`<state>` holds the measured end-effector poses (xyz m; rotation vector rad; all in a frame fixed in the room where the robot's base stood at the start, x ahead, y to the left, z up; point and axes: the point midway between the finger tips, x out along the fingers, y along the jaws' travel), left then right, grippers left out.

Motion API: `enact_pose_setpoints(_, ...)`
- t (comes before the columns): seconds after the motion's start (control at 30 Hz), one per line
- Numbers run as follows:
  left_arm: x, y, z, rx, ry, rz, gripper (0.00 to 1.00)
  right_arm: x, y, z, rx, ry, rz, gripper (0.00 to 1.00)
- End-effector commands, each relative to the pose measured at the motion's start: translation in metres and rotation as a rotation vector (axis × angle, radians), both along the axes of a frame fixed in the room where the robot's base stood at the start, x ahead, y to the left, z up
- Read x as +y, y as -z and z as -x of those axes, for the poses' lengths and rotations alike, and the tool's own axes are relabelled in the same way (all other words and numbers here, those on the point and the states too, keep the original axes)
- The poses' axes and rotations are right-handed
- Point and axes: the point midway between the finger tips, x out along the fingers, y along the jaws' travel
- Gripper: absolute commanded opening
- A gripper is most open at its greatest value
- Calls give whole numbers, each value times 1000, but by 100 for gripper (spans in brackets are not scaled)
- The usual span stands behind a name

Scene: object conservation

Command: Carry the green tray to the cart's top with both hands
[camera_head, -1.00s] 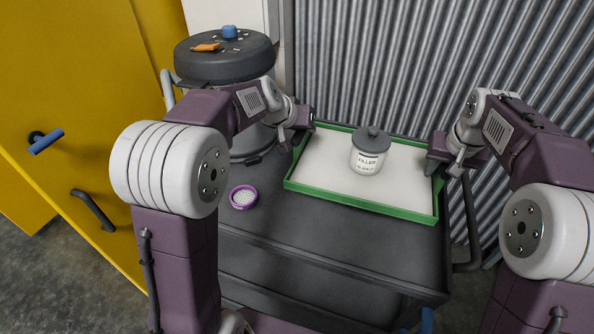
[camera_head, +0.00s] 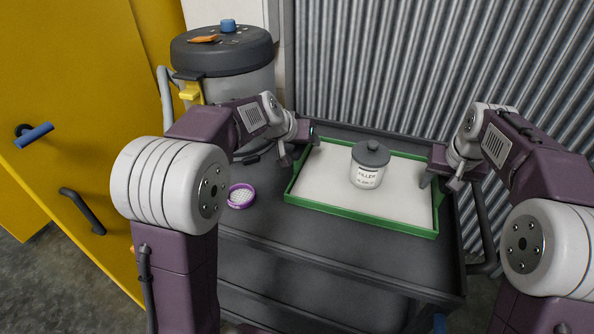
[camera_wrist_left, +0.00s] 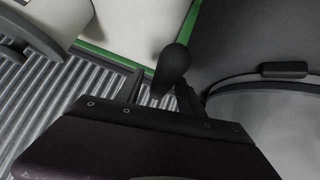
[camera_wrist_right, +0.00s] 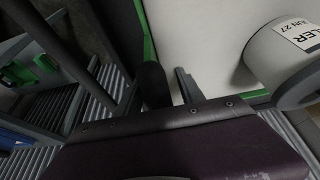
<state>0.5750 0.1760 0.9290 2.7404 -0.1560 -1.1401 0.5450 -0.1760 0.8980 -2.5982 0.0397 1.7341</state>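The green-rimmed tray (camera_head: 360,214) with a white floor lies level, apparently on the dark cart's top (camera_head: 300,235). A grey-lidded jar labelled FILLER (camera_head: 368,170) stands upright on it. My left gripper (camera_head: 300,145) is at the tray's back left; in the left wrist view its fingers (camera_wrist_left: 153,78) are apart at the green rim. My right gripper (camera_head: 438,180) is at the right side; in the right wrist view its fingers (camera_wrist_right: 172,85) are apart, one over the rim and one over the white floor. Finger contact with the tray is not clear.
A round purple-rimmed piece (camera_head: 241,196) lies on the cart left of the tray. A grey drum (camera_head: 222,60) stands behind at the left. A yellow cabinet (camera_head: 80,90) is at far left. A corrugated metal wall (camera_head: 420,70) is close behind the cart.

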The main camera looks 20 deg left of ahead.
Motion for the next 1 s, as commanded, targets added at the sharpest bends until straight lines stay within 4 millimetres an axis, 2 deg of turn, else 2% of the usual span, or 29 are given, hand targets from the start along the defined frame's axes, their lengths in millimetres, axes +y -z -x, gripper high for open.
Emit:
enact_pose_setpoints(0.13,1,-2,1,-1,0,0,45,0,0,0,0,0,0,45)
enact_pose_setpoints(0.23,3,-12,10,-4,-1,-1,45,0,0,0,0,0,1,45)
enact_pose_setpoints(0.5,14,-59,59,-6,-3,-1,45,0,0,0,0,0,1,45)
enact_pose_setpoints(0.63,18,-75,75,-4,-2,0,45,0,0,0,0,0,1,45)
enact_pose_setpoints(0.9,19,-84,85,-1,0,0,45,0,-1,0,0,0,1,45)
enact_pose_setpoints(1.0,19,-84,85,-1,0,0,45,0,-10,3,-3,0,0,45)
